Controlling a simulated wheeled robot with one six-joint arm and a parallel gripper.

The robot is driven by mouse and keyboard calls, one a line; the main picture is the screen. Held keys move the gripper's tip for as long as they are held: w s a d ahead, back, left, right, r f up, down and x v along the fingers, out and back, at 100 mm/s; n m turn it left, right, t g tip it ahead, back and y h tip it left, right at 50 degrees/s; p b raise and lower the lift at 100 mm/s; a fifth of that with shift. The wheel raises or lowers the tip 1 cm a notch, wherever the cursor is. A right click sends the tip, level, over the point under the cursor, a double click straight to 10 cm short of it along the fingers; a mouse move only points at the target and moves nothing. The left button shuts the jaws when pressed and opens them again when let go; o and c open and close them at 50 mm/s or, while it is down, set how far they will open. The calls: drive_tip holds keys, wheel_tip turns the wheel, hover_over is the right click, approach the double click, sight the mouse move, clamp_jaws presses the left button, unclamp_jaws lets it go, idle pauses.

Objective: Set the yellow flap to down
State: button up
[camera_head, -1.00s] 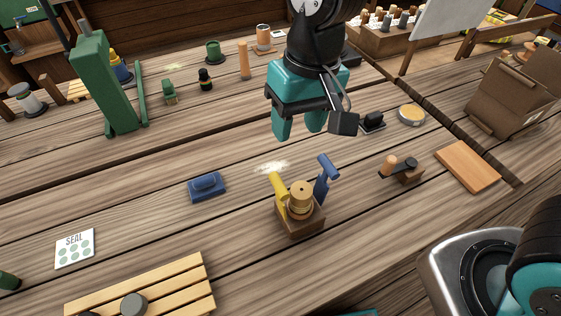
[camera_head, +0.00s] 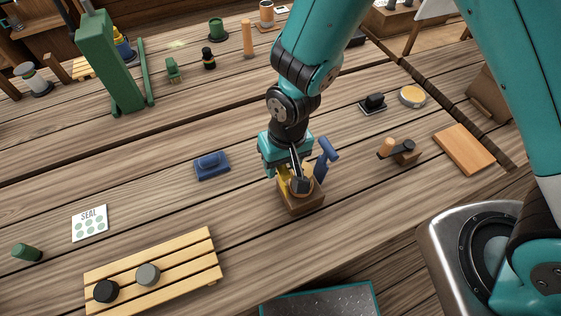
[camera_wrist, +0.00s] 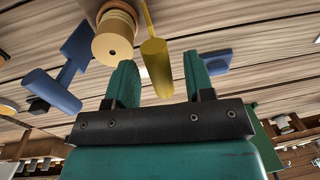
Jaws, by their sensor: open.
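The yellow flap (camera_wrist: 155,62) shows in the wrist view as a thick handle on a thin stem, lying between the two teal fingers of my open gripper (camera_wrist: 159,61), with a gap on each side. In the head view the yellow flap (camera_head: 283,173) is mostly hidden by my gripper (camera_head: 287,172), which is above the wooden block (camera_head: 302,206). The blue flap (camera_head: 327,157) sticks up on the block's right side. It also shows in the wrist view (camera_wrist: 62,75), left of the round wooden spool (camera_wrist: 114,38).
A blue stamp-like block (camera_head: 211,166) lies to the left. A slatted rack (camera_head: 190,262) with two discs and a dark tray (camera_head: 320,303) are at the front. The table between is clear.

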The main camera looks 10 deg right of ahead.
drive_tip(key=shift+f, duration=0.65)
clamp_jaws()
